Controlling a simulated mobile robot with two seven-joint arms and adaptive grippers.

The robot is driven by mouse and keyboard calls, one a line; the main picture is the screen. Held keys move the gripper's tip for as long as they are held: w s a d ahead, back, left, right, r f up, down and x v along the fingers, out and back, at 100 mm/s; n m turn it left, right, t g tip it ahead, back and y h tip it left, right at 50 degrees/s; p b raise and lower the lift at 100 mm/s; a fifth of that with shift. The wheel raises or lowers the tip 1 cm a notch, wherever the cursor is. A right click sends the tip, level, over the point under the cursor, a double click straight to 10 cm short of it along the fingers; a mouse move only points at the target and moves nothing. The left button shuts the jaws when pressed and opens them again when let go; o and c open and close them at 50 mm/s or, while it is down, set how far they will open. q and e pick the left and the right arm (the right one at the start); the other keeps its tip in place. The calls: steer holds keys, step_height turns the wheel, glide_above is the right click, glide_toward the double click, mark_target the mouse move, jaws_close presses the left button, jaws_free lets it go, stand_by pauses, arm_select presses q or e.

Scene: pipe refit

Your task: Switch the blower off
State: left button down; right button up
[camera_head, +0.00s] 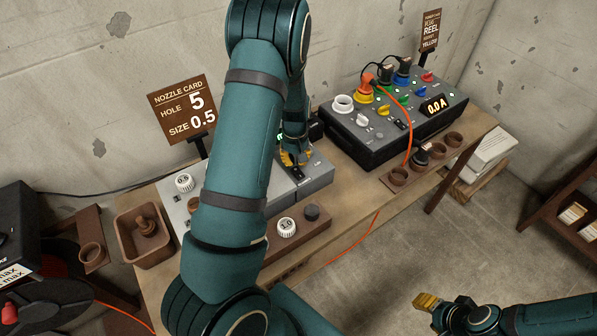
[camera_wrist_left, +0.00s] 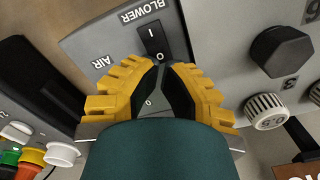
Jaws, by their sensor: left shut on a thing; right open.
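The blower switch (camera_wrist_left: 155,42) is a black rocker on a grey panel (camera_wrist_left: 95,45) marked BLOWER, AIR, I and O. Its I end is clear in the left wrist view. My left gripper (camera_wrist_left: 162,66) has its yellow fingertips drawn together at the switch. It is shut, seemingly on the switch, though the contact is hidden behind the fingers. In the head view my left gripper (camera_head: 294,158) points down onto the grey blower box (camera_head: 316,178), and my arm hides part of the bench. My right gripper (camera_head: 430,302) is open and empty, low at the right over the floor.
A black control box (camera_head: 385,142) with coloured connectors and a 0.0 A display stands right of the blower. An orange cable (camera_head: 409,130) hangs from it. A nozzle card (camera_head: 184,108) stands behind. A brown tray (camera_head: 130,226) is at the left. Floor is clear at centre right.

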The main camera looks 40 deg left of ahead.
mark_target(295, 169)
arm_select(q)
steer(key=shift+f+b, duration=1.3)
steer(key=shift+f, duration=0.45)
stand_by(1.2)
steer(key=shift+r+p, duration=2.7)
steer(key=shift+r, duration=0.85)
